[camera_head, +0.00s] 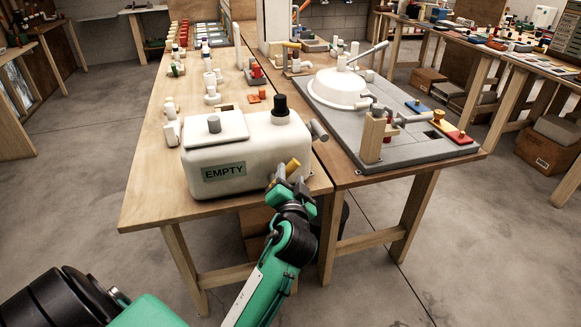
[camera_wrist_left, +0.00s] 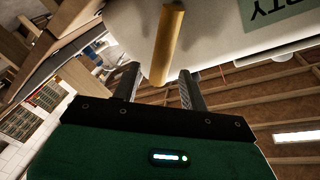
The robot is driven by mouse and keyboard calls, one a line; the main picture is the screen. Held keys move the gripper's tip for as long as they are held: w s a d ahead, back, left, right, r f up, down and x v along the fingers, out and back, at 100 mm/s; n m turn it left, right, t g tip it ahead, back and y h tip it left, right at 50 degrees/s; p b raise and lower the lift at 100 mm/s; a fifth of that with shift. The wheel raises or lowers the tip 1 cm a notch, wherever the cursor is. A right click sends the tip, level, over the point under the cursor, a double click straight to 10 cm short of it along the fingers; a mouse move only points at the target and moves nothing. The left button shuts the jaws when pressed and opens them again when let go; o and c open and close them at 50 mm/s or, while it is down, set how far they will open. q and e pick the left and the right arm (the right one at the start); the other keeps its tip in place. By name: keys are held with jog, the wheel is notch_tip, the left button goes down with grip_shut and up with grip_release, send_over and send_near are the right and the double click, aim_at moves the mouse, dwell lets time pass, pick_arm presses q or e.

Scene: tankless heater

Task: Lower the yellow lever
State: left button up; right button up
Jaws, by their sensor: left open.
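The yellow lever (camera_head: 292,167) is a short stick that juts from the right part of the front of the white tank (camera_head: 222,149), which bears an "EMPTY" label. In the head view it tilts up to the right. My left gripper (camera_head: 279,178) is open beside the lever's lower part. In the left wrist view, the yellow lever (camera_wrist_left: 165,48) shows between the two open fingers (camera_wrist_left: 156,84), and I see a gap on both sides of it. Whether a finger touches it, I cannot tell. My right gripper is not in view.
The tank stands at the front of a wooden table (camera_head: 147,192). A grey board (camera_head: 405,157) with a white dome (camera_head: 339,88) and a wooden block (camera_head: 373,138) lies to the right. Small white parts stand behind the tank. The floor in front is clear.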

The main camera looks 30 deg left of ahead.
aim_at(290, 172)
pick_arm(q)
jog(key=shift+x, duration=1.95)
grip_shut()
